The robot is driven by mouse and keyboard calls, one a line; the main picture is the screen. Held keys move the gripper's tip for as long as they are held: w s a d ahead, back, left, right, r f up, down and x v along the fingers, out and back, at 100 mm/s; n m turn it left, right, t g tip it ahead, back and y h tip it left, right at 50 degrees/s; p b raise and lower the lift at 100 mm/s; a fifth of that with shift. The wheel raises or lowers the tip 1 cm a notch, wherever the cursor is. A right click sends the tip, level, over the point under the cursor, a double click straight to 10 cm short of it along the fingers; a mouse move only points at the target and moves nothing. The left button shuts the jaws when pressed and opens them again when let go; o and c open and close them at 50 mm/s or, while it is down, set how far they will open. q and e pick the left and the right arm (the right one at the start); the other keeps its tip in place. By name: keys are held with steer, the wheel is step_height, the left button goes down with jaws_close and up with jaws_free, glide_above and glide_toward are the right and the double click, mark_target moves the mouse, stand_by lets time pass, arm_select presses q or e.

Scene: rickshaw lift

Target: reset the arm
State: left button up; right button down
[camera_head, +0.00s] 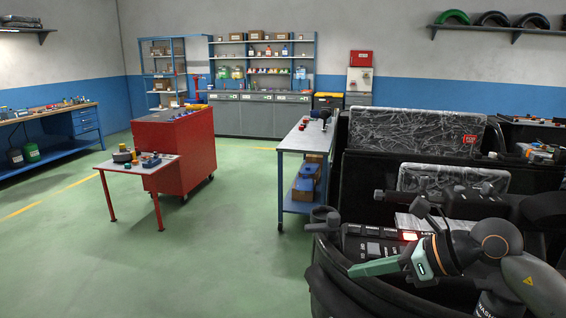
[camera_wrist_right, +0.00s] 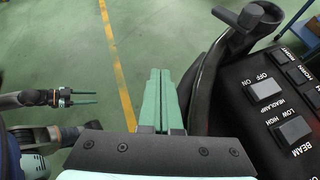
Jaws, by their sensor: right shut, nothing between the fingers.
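My right gripper (camera_head: 352,270) is shut and empty. In the head view it reaches left over the front of the black rickshaw (camera_head: 330,282), near the switch panel (camera_head: 372,247). In the right wrist view its two green fingers (camera_wrist_right: 160,72) lie together over the floor, left of the rickshaw's handlebar lever (camera_wrist_right: 240,27). My left gripper (camera_wrist_right: 80,97) shows small at the left of the right wrist view, with a narrow gap between its thin fingers and nothing seen in it. It is not in the head view.
The switch panel in the right wrist view (camera_wrist_right: 285,110) has labelled headlamp and beam switches, close right of my right gripper. A blue-framed table (camera_head: 300,140) stands left of the rickshaw. A red cabinet (camera_head: 180,150) and small red table (camera_head: 135,165) are farther left. Green floor (camera_head: 220,250) between is clear.

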steer(key=s+a+f+m+t+y, duration=0.2)
steer(key=s+a+m+y, duration=0.3)
steer(key=a+m+y, duration=0.35)
steer(key=s+d+f+m+t+h+p, duration=0.1)
steer(key=d+f+m+t+h, duration=0.4)
steer(key=f+m, duration=0.6)
steer(key=s+d+f+m+t+h, duration=0.1)
steer(key=d+f+m+t+h, duration=0.45)
steer(key=m, duration=0.95)
steer(key=s+f+m+g+h, duration=0.5)
steer(key=s+f+m+g, duration=0.4)
steer(key=s+f, duration=0.7)
step_height(320, 180, down, 2)
steer(key=shift+d+f, duration=0.15)
steer(key=shift+f, duration=0.05)
steer(key=shift+s, duration=0.1)
